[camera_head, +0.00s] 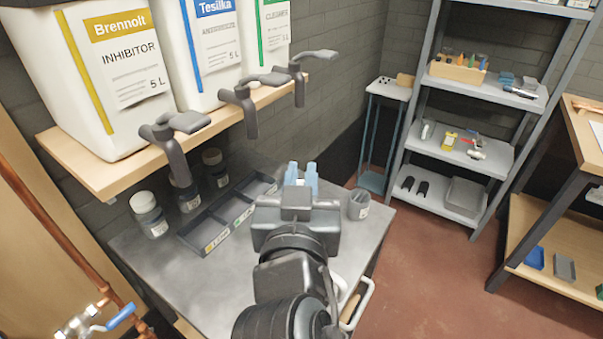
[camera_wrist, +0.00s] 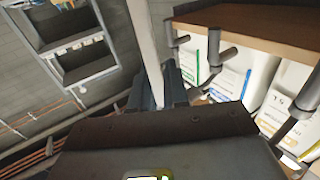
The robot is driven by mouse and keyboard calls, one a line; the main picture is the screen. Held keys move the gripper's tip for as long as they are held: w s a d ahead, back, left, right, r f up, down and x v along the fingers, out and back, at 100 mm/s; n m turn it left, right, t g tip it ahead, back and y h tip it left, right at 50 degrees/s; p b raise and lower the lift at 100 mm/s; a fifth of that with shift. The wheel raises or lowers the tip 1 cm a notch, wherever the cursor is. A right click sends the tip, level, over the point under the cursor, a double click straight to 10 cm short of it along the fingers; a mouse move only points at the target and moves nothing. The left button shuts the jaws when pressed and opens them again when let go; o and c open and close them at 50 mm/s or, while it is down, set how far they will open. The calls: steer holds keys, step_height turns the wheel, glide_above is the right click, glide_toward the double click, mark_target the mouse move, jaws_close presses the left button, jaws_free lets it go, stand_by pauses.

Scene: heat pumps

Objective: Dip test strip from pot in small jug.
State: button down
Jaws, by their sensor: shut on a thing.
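My gripper (camera_head: 302,176) is over the grey bench top, with its pale blue fingers pointing away from the head camera. In the wrist view my gripper (camera_wrist: 159,92) is shut on a thin pale strip (camera_wrist: 147,45), which runs up out of the picture between the fingers. The strip cannot be made out in the head view. A small grey round vessel (camera_head: 358,205) with a pale label stands on the bench just right of my gripper. I cannot tell whether it is the pot or the small jug. My wrist hides part of the bench.
A divided grey tray (camera_head: 196,247) with labels lies left of my gripper. Several lidded jars (camera_head: 149,215) stand behind it. Above is a wooden shelf (camera_head: 95,178) with large canisters (camera_head: 88,70) and jutting dark taps (camera_head: 170,135). A metal rack (camera_head: 450,170) stands right.

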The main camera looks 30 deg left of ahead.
step_height(320, 180, down, 11)
steer(key=b, duration=0.9)
steer(key=shift+b, duration=0.3)
steer(key=shift+r, duration=0.1)
stand_by(1.2)
steer(key=shift+r+p, duration=3.85)
steer(key=shift+r, duration=1.55)
steer(key=shift+s+f, duration=0.1)
steer(key=shift+s, duration=0.05)
